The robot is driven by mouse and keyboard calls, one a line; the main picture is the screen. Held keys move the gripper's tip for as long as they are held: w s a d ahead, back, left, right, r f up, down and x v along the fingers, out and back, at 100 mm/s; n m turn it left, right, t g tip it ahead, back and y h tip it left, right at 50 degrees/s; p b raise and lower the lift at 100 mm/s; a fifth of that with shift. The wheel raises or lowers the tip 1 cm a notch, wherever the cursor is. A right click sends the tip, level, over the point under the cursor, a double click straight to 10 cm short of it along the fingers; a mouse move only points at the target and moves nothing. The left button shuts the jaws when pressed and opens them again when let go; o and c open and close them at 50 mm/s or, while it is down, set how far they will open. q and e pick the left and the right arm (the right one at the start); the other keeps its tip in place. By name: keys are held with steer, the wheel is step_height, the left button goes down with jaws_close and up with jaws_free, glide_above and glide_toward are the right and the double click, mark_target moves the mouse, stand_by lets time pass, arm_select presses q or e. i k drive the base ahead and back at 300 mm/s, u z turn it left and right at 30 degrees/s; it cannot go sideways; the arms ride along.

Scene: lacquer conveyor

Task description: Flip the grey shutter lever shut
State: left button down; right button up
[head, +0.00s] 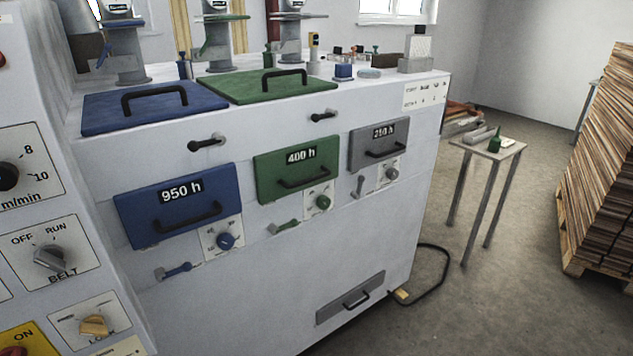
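The grey shutter lever (358,186) is a small handle on the white machine's front. It sits under the grey door (378,145) labelled 210 h, left of a small grey knob (391,174). It stands steeply, near upright. The blue lever (175,271) under the blue door (178,205) and the green lever (284,227) under the green door (298,171) lie closer to level. Neither of my grippers is in view.
A control panel with a belt switch (50,257) stands close on the left. A low grey drawer (350,298) is at the machine's foot, with a black cable (444,270) on the floor beside it. A small table (489,149) and stacked boards (607,170) stand right.

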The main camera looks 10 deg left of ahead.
mark_target(356, 195)
steer(key=i, duration=0.9)
steer(key=z, duration=0.7)
